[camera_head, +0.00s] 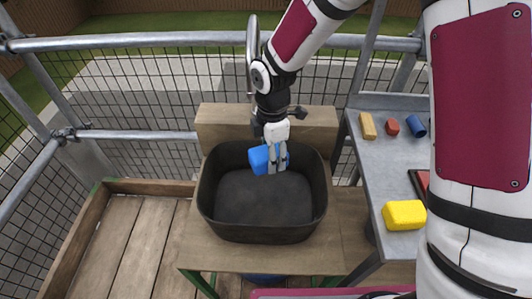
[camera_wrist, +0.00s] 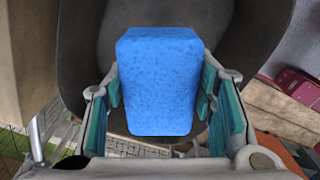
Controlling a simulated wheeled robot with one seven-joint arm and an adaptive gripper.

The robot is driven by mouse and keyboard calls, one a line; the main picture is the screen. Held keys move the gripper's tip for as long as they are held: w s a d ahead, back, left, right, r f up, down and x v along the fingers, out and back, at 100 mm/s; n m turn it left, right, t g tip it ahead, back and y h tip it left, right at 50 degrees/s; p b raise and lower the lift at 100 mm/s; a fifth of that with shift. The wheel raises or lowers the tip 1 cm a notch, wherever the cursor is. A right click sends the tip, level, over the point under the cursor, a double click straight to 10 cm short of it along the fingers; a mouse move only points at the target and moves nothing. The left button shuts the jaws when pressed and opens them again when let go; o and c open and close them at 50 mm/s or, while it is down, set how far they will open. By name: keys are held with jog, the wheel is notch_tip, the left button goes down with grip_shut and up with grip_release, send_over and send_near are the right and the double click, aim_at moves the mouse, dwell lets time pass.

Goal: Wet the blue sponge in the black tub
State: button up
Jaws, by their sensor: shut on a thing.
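The blue sponge (camera_head: 260,160) is held between the fingers of my gripper (camera_head: 278,162), over the back part of the black tub (camera_head: 212,205). In the wrist view the sponge (camera_wrist: 158,80) fills the space between the two teal-padded fingers of my gripper (camera_wrist: 160,105), with the dark tub (camera_wrist: 215,30) behind it. The tub stands open on a wooden bench. I see no clear water surface in it, and I cannot tell whether the sponge touches the tub's inside.
A grey side table (camera_head: 385,165) on the right bears a yellow sponge (camera_head: 404,214), a tan block (camera_head: 367,126), a red piece (camera_head: 389,126) and a blue roll (camera_head: 416,126). A wooden board (camera_head: 220,118) stands behind the tub. Metal rails (camera_head: 140,42) and mesh close off the back.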

jog(key=shift+s+a+n, duration=0.2)
jog(key=shift+a+n, duration=0.5)
jog(key=shift+n, duration=0.1)
jog(key=shift+f+b, duration=5.55)
jog(key=shift+f, duration=2.4)
jog(key=shift+r+p, duration=5.55)
jog(key=shift+r, duration=1.55)
jog(key=shift+r+p, duration=1.3)
jog(key=shift+r, duration=0.7)
